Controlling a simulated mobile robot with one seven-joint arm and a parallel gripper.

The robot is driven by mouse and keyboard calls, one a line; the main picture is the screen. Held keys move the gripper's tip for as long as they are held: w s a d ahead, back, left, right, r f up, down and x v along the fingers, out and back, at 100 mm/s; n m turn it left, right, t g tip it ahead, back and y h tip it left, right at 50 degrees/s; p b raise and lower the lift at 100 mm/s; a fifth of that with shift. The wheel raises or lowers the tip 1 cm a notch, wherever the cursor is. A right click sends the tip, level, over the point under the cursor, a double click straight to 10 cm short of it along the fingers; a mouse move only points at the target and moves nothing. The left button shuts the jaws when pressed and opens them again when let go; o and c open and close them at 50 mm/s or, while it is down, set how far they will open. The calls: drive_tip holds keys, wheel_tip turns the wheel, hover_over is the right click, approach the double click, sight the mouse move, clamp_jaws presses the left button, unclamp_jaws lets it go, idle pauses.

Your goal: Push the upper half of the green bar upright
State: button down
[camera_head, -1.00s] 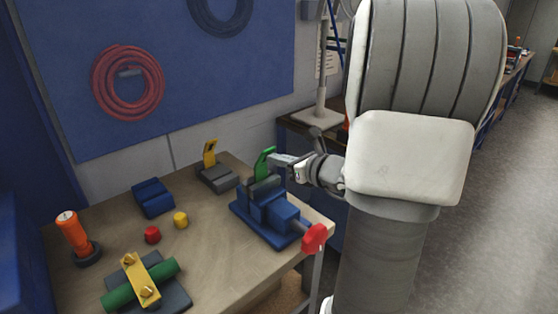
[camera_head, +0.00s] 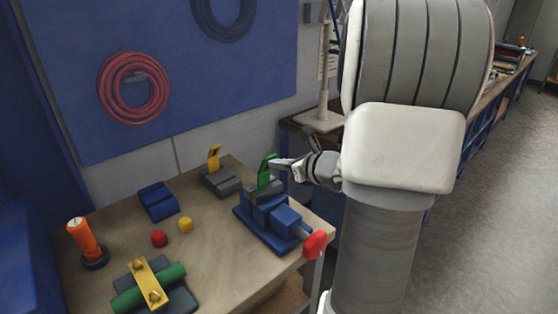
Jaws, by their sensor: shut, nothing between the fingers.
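A short green bar (camera_head: 265,172) stands up out of the jaws of a blue vise (camera_head: 274,223) on the workbench. Its upper part leans a little to the right, and its lower end is hidden in the vise. My gripper (camera_head: 274,163) is shut and empty. It comes in from the right with its fingertips at the right side of the bar's upper half. They look to be touching it, but the small view does not make contact certain.
On the workbench (camera_head: 215,262) are a grey block with a yellow upright piece (camera_head: 215,160), a blue block (camera_head: 158,201), red (camera_head: 159,239) and yellow (camera_head: 185,225) caps, an orange-handled tool (camera_head: 84,240) and a green cylinder (camera_head: 178,272) under a yellow strap. A red vise handle (camera_head: 315,243) juts over the right edge.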

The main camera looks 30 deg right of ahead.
sight(271, 157)
drive_tip(key=w+r+g+p, duration=0.1)
drive_tip(key=p, duration=0.2)
drive_tip(key=w+r+g+p, duration=0.1)
drive_tip(key=p, duration=0.2)
drive_tip(key=shift+w+a+g+p, duration=0.15)
drive_tip(key=shift+g+p, duration=0.15)
drive_tip(key=shift+g, duration=0.1)
drive_tip(key=shift+w, duration=0.25)
drive_tip(key=shift+r, duration=0.15)
drive_tip(key=shift+r+p, duration=0.65)
drive_tip(key=shift+p, duration=0.05)
